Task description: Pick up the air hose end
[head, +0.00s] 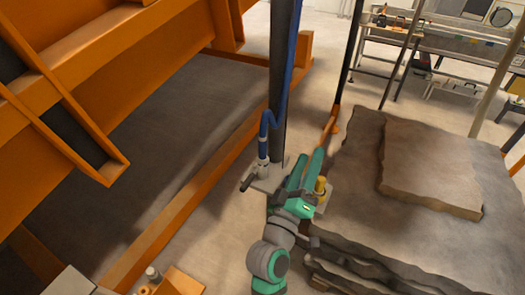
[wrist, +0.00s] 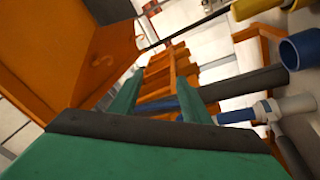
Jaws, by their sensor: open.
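The blue air hose (head: 267,122) hangs down along a dark upright post. Its end (head: 262,148), with a pale fitting, sits low beside the post, just above a grey base plate. In the wrist view the hose end (wrist: 262,111) lies right of the fingers, blue with a whitish coupling and a grey tip. My green gripper (head: 308,158) is to the right of the post and hose end in the head view. In the wrist view my gripper (wrist: 158,84) has its two fingers apart with nothing held between them. The hose end is outside the fingers.
The dark post (head: 278,90) stands close to my gripper. A large orange frame (head: 150,235) fills the left. Grey slabs (head: 430,165) are stacked on the right. A yellow cylinder (head: 321,185) stands beside my gripper. Pale floor (head: 225,190) lies open left of the post.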

